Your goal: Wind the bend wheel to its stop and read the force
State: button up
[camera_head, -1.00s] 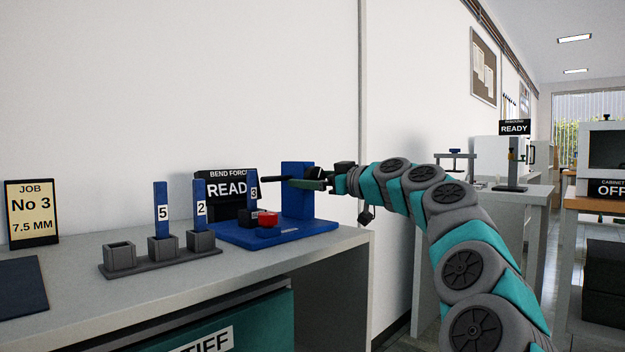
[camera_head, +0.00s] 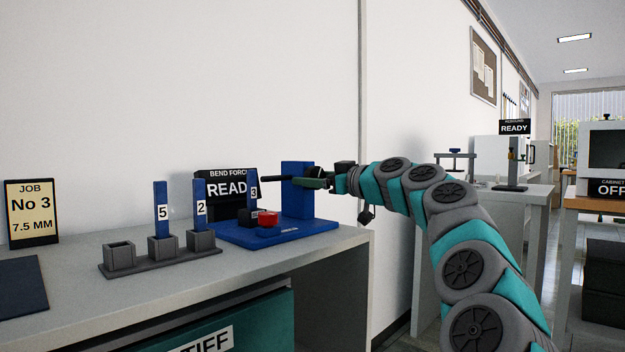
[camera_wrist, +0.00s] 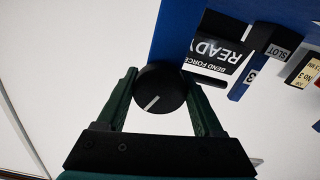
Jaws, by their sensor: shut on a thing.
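The bend wheel, a round black knob with a white line (camera_wrist: 160,88), sits between my gripper's two fingers in the wrist view. My gripper (camera_wrist: 160,100) is shut on it; the white line points down and left there. In the head view my gripper (camera_head: 312,182) is at the blue press post (camera_head: 297,212), and the wheel is hard to make out. The bend force display (camera_head: 228,190) reads READY, partly covered by a blue strip marked 3 (camera_head: 253,188), which stands at the press; the display also shows upside down in the wrist view (camera_wrist: 222,55).
A red button (camera_head: 268,218) is on the blue press base (camera_head: 290,232). A grey rack (camera_head: 150,268) holds blue strips marked 5 (camera_head: 162,205) and 2 (camera_head: 200,200); its left socket is empty. A job card (camera_head: 32,212) reads No 3, 7.5 MM.

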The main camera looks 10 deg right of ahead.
jog(key=shift+r+m+p, duration=0.15)
jog(key=shift+m+p, duration=0.45)
jog(key=shift+m, duration=0.6)
jog(key=shift+m+p, duration=0.4)
jog(key=shift+m, duration=0.8)
jog(key=o, duration=1.4)
jog(key=shift+v, duration=3.95)
